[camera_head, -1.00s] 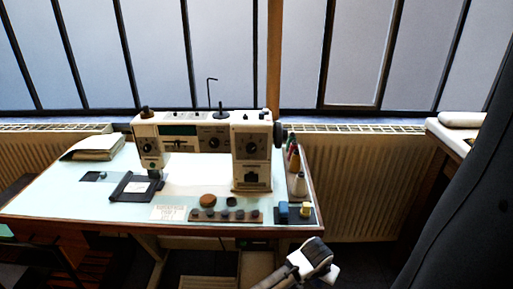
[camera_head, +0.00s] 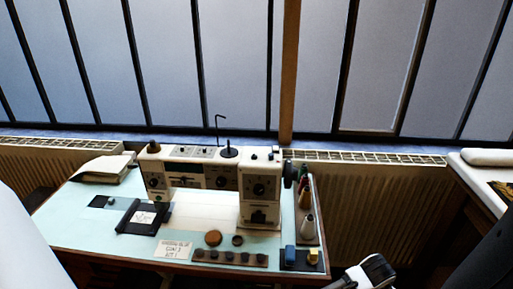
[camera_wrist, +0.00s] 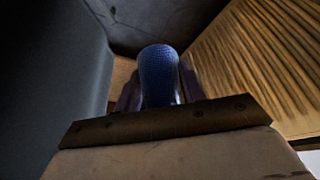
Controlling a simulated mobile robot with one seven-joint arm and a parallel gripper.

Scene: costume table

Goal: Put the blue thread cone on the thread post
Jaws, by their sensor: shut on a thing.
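The blue thread cone (camera_wrist: 158,72) shows in the wrist view, standing up between the fingers of my gripper (camera_wrist: 160,90). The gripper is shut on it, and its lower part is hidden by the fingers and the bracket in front. In the head view the thread post (camera_head: 229,148) is a short dark pin on a round black base. It stands on top of the white sewing machine (camera_head: 205,153), just right of a thin hooked wire (camera_head: 217,125). No cone is on the post. Part of my arm shows at the bottom right of the head view, well apart from the post; the cone is not visible there.
The machine stands on a pale table (camera_head: 100,228). Several thread cones (camera_head: 307,210) stand on a rack at its right side. A dark tray with small blue and yellow items (camera_head: 301,258) lies at the front right corner. Windows and a radiator (camera_head: 370,200) are behind.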

